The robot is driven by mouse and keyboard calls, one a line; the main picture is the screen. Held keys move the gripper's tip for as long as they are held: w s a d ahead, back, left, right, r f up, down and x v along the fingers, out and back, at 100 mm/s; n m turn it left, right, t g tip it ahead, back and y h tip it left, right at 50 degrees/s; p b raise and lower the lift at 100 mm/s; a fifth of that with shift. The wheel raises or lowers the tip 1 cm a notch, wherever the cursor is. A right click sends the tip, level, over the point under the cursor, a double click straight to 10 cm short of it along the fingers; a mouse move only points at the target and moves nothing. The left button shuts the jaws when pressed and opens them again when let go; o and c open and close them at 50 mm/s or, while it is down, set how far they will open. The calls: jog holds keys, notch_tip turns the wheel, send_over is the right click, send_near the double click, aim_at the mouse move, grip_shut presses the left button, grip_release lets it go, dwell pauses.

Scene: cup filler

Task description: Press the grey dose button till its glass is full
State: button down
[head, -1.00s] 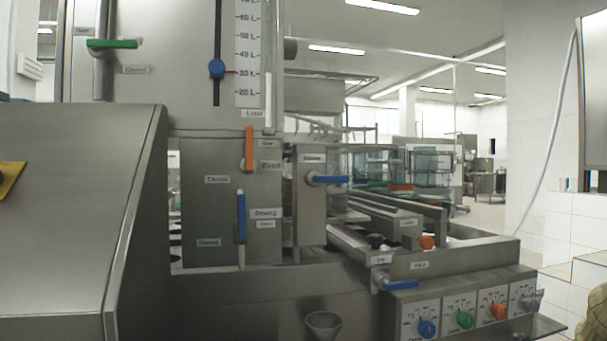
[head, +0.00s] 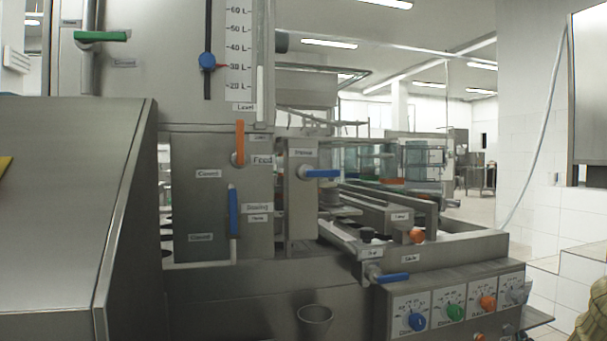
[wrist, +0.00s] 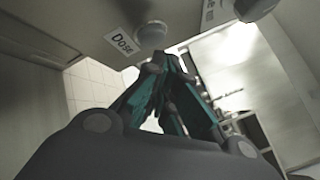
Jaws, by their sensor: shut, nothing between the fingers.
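In the wrist view a round grey button (wrist: 152,36) sits beside a label reading "Dose" on a metal face. My gripper (wrist: 160,63) is shut and empty, its dark, teal-sided fingers pointing towards that face. The fingertips show just below the button in the picture; whether they touch it I cannot tell. My gripper is not visible in the head view. The glass belonging to the button cannot be made out. A small grey cup-shaped vessel (head: 315,318) shows at the lower middle of the head view; its contents are not visible.
A blue dial (head: 416,322), a green dial (head: 454,312) and an orange dial (head: 488,302) line the machine's front panel. A blue-handled tap (head: 390,278) juts out above them. Another rounded grey part (wrist: 255,8) is close by in the wrist view.

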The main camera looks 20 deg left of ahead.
jog(key=shift+s+d, duration=0.1)
jog(key=s+d, duration=0.1)
jog(key=s, duration=0.1)
jog(key=s+d, duration=0.2)
jog(key=shift+s+d+p, duration=0.25)
jog(key=shift+s+p, duration=0.05)
dwell(0.4)
dwell(2.0)
